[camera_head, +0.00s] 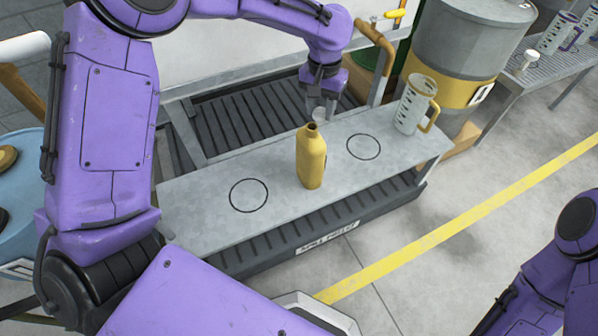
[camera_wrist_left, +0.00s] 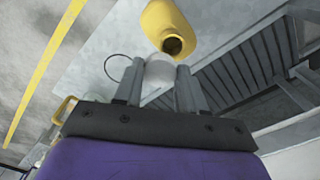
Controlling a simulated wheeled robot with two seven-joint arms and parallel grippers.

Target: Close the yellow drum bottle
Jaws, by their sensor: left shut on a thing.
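The yellow drum bottle (camera_head: 311,160) stands upright on the grey metal shelf (camera_head: 210,213), between two black circles marked on it. Its mouth is open and dark, as the left wrist view also shows on the bottle (camera_wrist_left: 174,28). My left gripper (camera_head: 319,106) is shut on a whitish cap (camera_wrist_left: 160,70). It holds the cap above the shelf, just behind the bottle and apart from its mouth. In the left wrist view the cap sits between both fingers. My right arm shows only at the lower right edge; its gripper is out of view.
A clear measuring jug with a yellow handle (camera_head: 415,105) stands at the shelf's right end. Behind it is a large grey drum with a yellow band (camera_head: 463,50). Slatted dark trays (camera_head: 235,115) lie behind and below the shelf. The circle (camera_head: 248,195) left of the bottle is empty.

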